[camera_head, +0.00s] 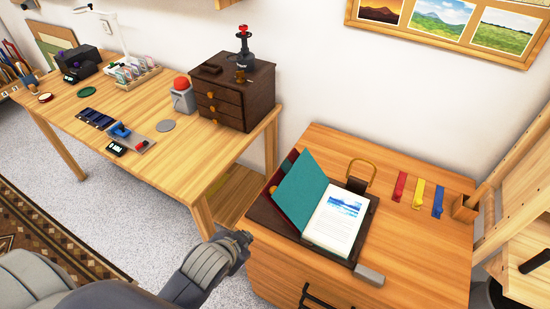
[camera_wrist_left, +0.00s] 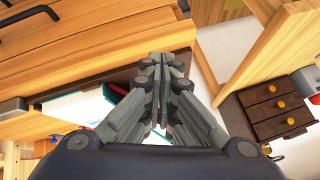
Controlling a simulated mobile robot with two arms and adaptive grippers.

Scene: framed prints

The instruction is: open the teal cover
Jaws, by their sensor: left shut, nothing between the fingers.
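A book lies on a dark tray (camera_head: 266,211) on the wooden cabinet at right. Its teal cover (camera_head: 301,193) is raised and tilted up toward the left, and the white page (camera_head: 334,222) with a blue picture is exposed. My left gripper (camera_head: 243,237) is at the cabinet's left front edge, left of and in front of the tray, apart from the cover. In the left wrist view its fingers (camera_wrist_left: 163,62) are shut together with nothing between them, and they hide part of the book. A bit of the page (camera_wrist_left: 75,110) shows behind them. My right gripper is not in view.
A brass-coloured loop (camera_head: 361,172) stands behind the book. Red (camera_head: 399,187), yellow (camera_head: 418,195) and blue (camera_head: 437,202) tags lie to its right. A grey block (camera_head: 369,275) sits at the tray's front right corner. A workbench (camera_head: 190,160) with a dark drawer box (camera_head: 232,92) stands at left.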

